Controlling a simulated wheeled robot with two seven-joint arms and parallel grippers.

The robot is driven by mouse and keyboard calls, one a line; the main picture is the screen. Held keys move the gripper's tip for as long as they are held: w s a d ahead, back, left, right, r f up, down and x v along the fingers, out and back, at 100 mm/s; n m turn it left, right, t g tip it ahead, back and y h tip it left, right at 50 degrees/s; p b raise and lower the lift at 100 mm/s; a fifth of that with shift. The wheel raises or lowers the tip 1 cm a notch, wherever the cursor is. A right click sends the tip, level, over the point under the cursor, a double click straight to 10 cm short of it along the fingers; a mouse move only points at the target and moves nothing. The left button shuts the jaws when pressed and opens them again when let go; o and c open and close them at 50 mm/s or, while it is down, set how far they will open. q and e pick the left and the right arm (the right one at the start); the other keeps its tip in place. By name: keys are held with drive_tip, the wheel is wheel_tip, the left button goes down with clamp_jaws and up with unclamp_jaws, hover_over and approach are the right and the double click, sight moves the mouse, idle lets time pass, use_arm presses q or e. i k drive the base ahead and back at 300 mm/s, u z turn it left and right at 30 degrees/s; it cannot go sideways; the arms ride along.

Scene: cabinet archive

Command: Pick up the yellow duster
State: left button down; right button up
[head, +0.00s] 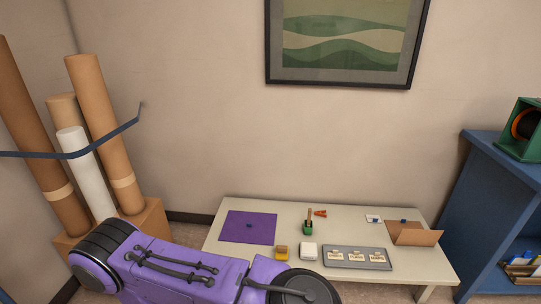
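A small yellow object (281,253), which looks like the yellow duster, lies near the front edge of the low pale table (345,214). It has a darker yellow-brown front part, and it is too small to make out in detail. It sits just left of a white block (309,250), with a narrow gap between them. Nothing covers it. Neither of my grippers is in view. A purple and black arm link of mine crosses the bottom left, in front of the table's front left part.
A purple mat (262,232), a green holder (308,229), an orange-red item (321,213), a grey tray with labelled cards (356,266) and a brown folder (420,237) share the table. Tall rolls (95,125) stand left; a blue cabinet (490,190) stands right.

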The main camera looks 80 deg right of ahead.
sight(282, 254)
drive_tip(key=z, duration=0.35)
drive_tip(key=i, duration=0.7)
drive_tip(key=z, duration=1.3)
drive_tip(key=i, duration=0.65)
drive_tip(key=z, duration=0.7)
